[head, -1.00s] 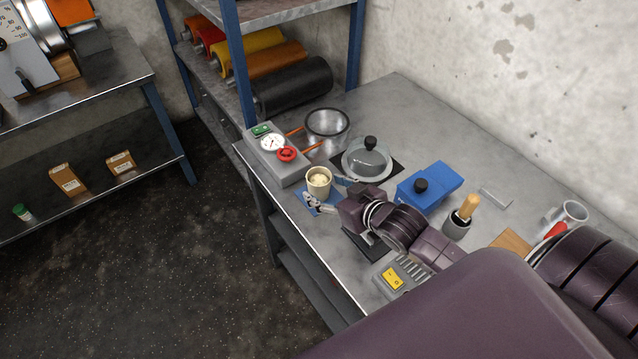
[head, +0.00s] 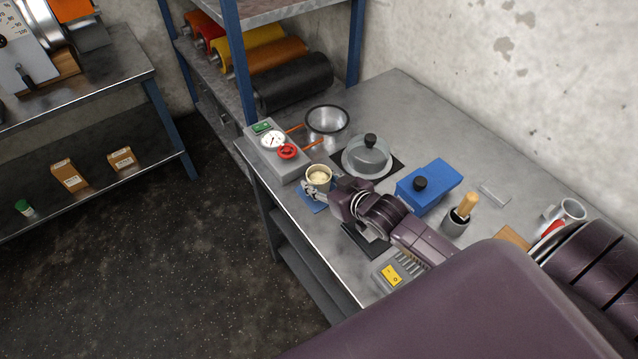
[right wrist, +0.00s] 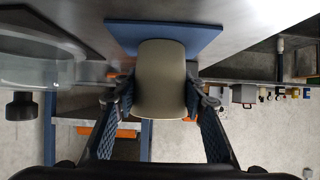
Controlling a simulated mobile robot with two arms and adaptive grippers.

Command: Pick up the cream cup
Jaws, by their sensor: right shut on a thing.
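The cream cup (head: 319,174) is at the left edge of the metal bench, over a blue mat (head: 313,201). In the head view my right gripper (head: 322,187) is at the cup's near side. In the right wrist view the cup (right wrist: 160,78) sits between the two fingers of my right gripper (right wrist: 160,100), one finger on each side, shut on it. The blue mat (right wrist: 205,38) shows behind the cup's base. I cannot tell clearly whether the cup touches the mat. My left gripper is not in view.
A grey box with a gauge and red knob (head: 272,150) stands just behind the cup. A metal bowl (head: 327,120), a glass-lidded dish (head: 368,157) and a blue box (head: 430,186) stand further along the bench. The bench's left edge is close to the cup.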

